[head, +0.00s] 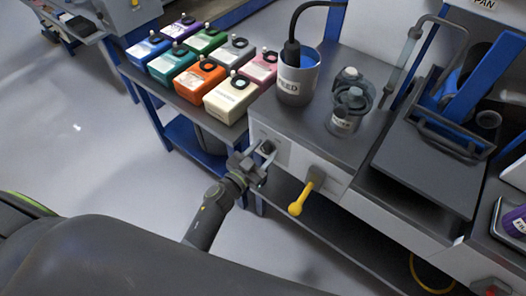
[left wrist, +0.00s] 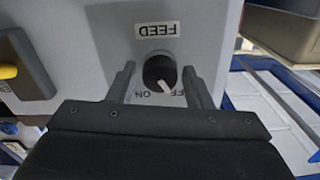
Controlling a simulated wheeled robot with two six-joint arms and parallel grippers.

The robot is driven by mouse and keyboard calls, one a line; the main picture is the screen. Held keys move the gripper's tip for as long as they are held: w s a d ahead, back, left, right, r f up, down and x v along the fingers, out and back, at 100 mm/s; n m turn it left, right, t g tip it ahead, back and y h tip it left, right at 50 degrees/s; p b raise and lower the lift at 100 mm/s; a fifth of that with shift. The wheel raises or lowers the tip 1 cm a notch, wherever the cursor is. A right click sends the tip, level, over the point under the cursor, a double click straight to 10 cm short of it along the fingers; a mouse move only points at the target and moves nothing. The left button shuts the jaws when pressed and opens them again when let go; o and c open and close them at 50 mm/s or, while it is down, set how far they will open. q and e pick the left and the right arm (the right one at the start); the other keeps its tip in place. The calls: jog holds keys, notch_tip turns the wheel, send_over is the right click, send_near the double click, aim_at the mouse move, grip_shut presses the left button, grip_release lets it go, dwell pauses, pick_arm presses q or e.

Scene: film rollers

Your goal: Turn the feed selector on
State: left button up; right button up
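The feed selector is a dark round knob (left wrist: 159,70) with a white pointer, on a pale panel under an upside-down FEED label (left wrist: 157,30). In the left wrist view, its pointer slants down and right, toward partly hidden lettering that looks like OFF; ON is printed to the left. In the head view the knob (head: 268,147) is on the front of the bench unit. My left gripper (head: 258,162) is open in front of it. In the left wrist view its fingers (left wrist: 157,84) stand either side of the knob, with visible gaps. My right gripper is not in view.
A yellow-handled lever (head: 303,196) sticks out of the same front, right of the knob. A FEED cup (head: 298,78) with a dark hose stands on top. Several coloured boxes (head: 202,76) fill the left shelf. Open floor (head: 80,140) lies to the left.

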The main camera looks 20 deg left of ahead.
pick_arm(q)
jog(key=c, duration=0.7)
jog(key=shift+m, duration=0.3)
jog(key=m, duration=0.4)
jog(key=shift+m+p, duration=0.3)
jog(key=shift+p, duration=0.05)
jog(key=m, duration=0.3)
jog(key=shift+m, duration=2.1)
jog(key=o, duration=1)
